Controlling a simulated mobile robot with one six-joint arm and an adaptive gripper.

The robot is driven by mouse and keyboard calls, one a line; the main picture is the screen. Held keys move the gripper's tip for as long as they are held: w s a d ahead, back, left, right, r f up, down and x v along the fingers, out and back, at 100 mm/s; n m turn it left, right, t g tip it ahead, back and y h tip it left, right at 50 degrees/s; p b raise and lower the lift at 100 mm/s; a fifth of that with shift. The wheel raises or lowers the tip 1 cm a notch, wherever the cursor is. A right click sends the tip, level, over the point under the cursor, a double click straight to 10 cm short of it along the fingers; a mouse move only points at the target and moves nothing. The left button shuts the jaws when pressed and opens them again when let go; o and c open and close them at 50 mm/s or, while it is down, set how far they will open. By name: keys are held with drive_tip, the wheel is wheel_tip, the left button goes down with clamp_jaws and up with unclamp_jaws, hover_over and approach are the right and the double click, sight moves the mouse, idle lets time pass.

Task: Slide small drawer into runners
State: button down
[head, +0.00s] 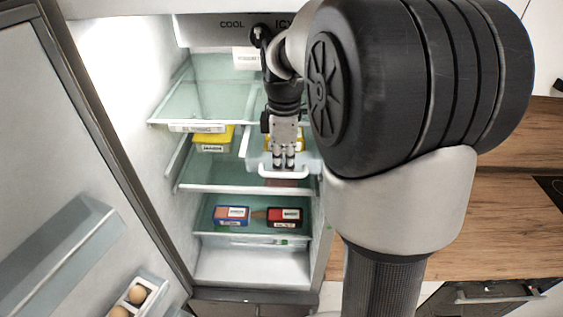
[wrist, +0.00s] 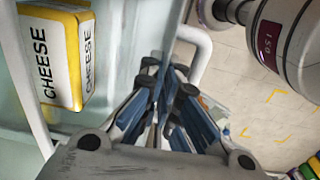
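The small drawer (head: 254,158) is a pale translucent tray with a white handle (head: 301,171), at mid-height on the right side of the open fridge. It holds a yellow and white cheese pack (wrist: 52,58). My gripper (head: 284,163) is at the middle of the handle, pointing down. In the wrist view its fingers (wrist: 168,95) are close together around the white handle bar (wrist: 203,45). The drawer floor (wrist: 130,45) shows beside the cheese. The runners and the drawer's rear right part are hidden behind my gripper and arm.
Another yellow pack (head: 213,138) stands to the left of the drawer. A blue box (head: 231,215) and a red box (head: 285,216) lie on the shelf below. The fridge door (head: 60,190) is open at left, with eggs (head: 137,294) in its rack. An oak worktop (head: 500,225) is at right.

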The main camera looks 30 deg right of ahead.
drive_tip(key=shift+w, duration=0.1)
drive_tip(key=c, duration=1.7)
unclamp_jaws()
drive_tip(key=shift+r, duration=0.1)
